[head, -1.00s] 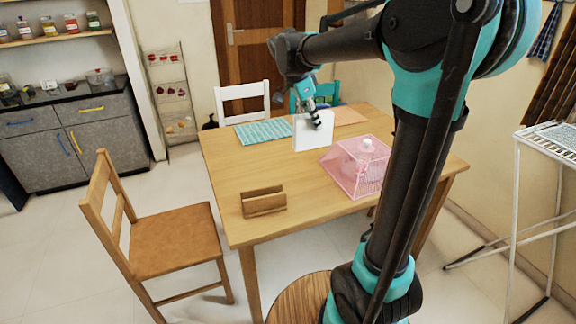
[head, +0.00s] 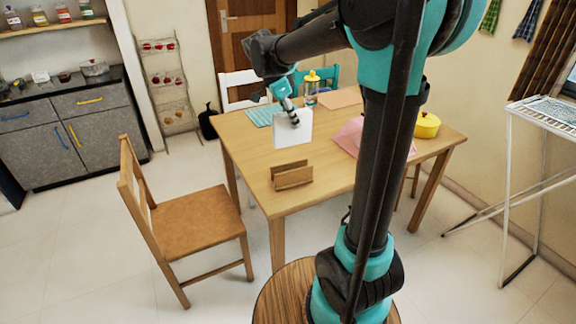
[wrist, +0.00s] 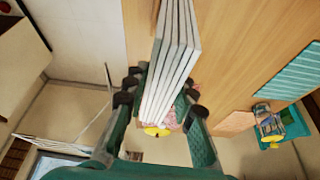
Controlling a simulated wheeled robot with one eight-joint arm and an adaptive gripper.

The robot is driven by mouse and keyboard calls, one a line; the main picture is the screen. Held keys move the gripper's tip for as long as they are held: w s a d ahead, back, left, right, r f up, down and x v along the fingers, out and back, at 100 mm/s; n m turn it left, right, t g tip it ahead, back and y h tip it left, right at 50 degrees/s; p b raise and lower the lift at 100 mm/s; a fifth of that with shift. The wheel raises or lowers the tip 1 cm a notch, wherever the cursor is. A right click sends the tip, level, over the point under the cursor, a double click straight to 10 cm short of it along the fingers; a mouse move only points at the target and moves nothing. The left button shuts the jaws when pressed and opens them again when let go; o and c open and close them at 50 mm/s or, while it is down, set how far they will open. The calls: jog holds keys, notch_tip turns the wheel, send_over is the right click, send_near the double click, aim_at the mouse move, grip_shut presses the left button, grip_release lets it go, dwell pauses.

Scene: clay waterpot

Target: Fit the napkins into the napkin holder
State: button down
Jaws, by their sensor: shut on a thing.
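The white napkins (head: 293,131) form an upright stack in the head view. In the wrist view the stack (wrist: 174,60) shows several white layers edge-on. My gripper (head: 294,117) is shut on the stack near its top edge; its fingers (wrist: 160,100) lie on both sides of it in the wrist view. The wooden napkin holder (head: 292,175) stands near the table's front left edge, with its slot facing up. The napkins are behind the holder in the head view, apart from it. Whether their lower edge touches the table is hard to tell.
The wooden table (head: 250,160) is clear around the holder. A pink cover (head: 350,136) sits to the right, partly hidden by my arm. A yellow pot (head: 427,125) and a yellow-topped jar (head: 311,88) stand farther back. A wooden chair (head: 190,210) is at the left.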

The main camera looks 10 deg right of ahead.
aim_at(280, 133)
notch_tip(280, 133, down, 16)
jog(key=shift+r, duration=0.2)
jog(key=shift+f, duration=0.1)
dwell(0.3)
jog(key=c, duration=1.3)
grip_release()
jog(key=shift+o, duration=0.2)
jog(key=v, duration=1.2)
jog(key=shift+d, duration=0.1)
jog(key=shift+s+d, duration=0.2)
jog(key=shift+s, duration=0.05)
jog(key=s+d+f+n+t+y, duration=0.1)
jog(key=s+d+f+n+y, duration=0.1)
jog(key=s+d+f+n, duration=0.2)
jog(key=s+d+f+n+t+y, duration=0.2)
jog(key=s+d+f+n, duration=0.2)
jog(key=s+f+n, duration=0.6)
jog(key=s+n, duration=0.1)
jog(key=s, duration=0.5)
jog(key=shift+s+n, duration=0.2)
jog(key=shift+n, duration=0.1)
